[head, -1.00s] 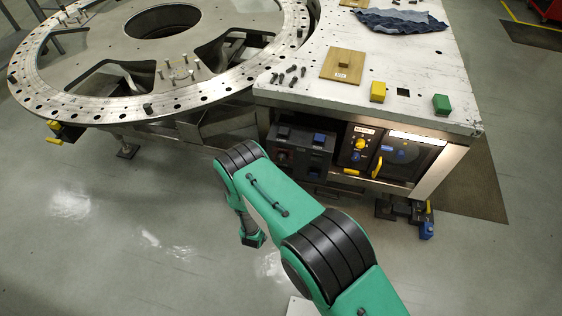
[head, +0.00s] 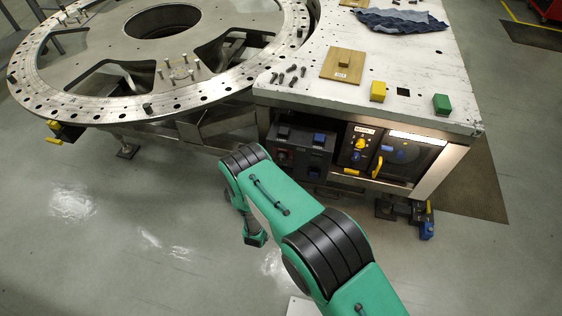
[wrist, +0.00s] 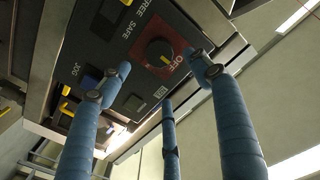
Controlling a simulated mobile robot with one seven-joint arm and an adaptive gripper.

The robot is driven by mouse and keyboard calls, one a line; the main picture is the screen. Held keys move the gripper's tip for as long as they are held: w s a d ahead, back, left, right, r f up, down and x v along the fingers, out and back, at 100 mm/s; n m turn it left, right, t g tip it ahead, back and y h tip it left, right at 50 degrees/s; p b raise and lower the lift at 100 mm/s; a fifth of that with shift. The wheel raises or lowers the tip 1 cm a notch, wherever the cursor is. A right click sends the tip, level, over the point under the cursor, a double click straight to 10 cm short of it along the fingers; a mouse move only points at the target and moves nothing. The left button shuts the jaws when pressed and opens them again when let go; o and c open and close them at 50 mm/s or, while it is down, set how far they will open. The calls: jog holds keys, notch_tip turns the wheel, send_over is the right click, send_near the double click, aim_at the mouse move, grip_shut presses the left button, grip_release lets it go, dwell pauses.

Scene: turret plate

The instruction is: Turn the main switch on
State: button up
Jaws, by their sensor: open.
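The main switch, a black rotary knob (wrist: 158,52) with a yellow pointer mark on a red plate, shows in the wrist view. The word OFF is printed on the plate, near the pointer. My gripper (wrist: 163,78) has blue fingers spread apart, with the fingertips around and below the knob in the picture. No finger clearly touches the knob, and nothing is between them.
The dark panel (head: 312,143) also carries a blue button and labels SAFE, FREE and JOG. Right of it is a lit cabinet with a yellow handle (head: 377,167). The white bench top (head: 340,95) overhangs, and a large round turret plate (head: 60,92) stands left.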

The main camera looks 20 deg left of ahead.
aim_at(281, 161)
jog(key=w+b, duration=0.1)
jog(key=w, duration=1)
jog(key=shift+w, duration=0.1)
jog(key=c, duration=1.1)
